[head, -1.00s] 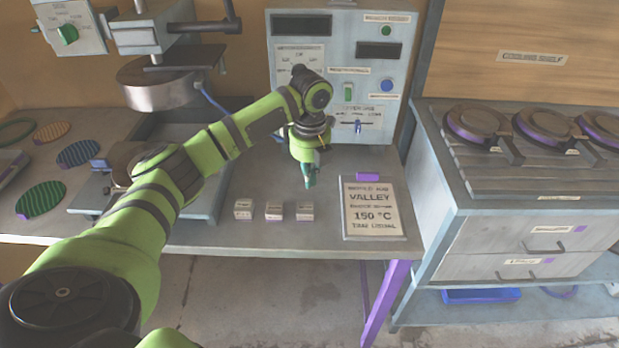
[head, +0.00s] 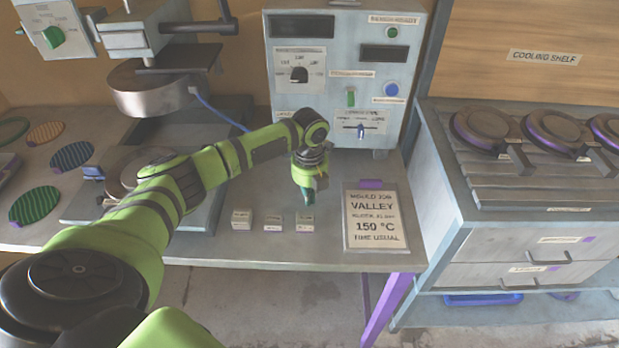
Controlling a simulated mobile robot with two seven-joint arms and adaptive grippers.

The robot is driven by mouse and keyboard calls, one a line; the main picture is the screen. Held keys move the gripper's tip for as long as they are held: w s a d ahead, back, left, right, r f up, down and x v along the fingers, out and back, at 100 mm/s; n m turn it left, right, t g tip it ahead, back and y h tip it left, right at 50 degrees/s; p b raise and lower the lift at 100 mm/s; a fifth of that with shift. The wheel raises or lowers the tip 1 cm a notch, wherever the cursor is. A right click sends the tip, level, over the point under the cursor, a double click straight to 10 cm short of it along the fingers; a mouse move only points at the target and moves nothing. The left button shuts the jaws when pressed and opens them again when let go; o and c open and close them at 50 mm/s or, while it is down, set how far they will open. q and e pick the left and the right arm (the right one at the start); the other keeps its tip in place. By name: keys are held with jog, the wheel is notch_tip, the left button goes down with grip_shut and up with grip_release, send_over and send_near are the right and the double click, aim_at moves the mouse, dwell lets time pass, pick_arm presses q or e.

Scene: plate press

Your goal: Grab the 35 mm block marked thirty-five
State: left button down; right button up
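Three small pale blocks stand in a row near the front edge of the bench in the head view: a left block (head: 242,219), a middle block (head: 273,222) and a right block (head: 305,223). Each has a marking on its front, too small to read, so I cannot tell which is marked thirty-five. My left gripper (head: 309,197) points down just above and behind the right block. Its fingertips look close to the block, but I cannot tell whether they touch it or how far apart they are. My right gripper is not in view.
A job card (head: 375,218) reading 150 °C lies right of the blocks. A control box (head: 343,80) stands behind. A press (head: 150,88) and round ridged discs (head: 36,204) are at left. A cooling shelf (head: 530,180) with round moulds is at right.

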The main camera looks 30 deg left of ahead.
aim_at(308, 240)
pick_arm(q)
jog(key=shift+s+d+r+p, duration=0.1)
jog(key=shift+s+d+p, duration=0.15)
jog(key=shift+s, duration=0.3)
jog(key=shift+s+d+r+p, duration=0.15)
jog(key=shift+s+d, duration=0.1)
jog(key=shift+s, duration=0.25)
jog(key=shift+s+d+f, duration=0.1)
jog(key=shift+s+d, duration=0.05)
jog(key=shift+s, duration=0.1)
jog(key=shift+f, duration=0.1)
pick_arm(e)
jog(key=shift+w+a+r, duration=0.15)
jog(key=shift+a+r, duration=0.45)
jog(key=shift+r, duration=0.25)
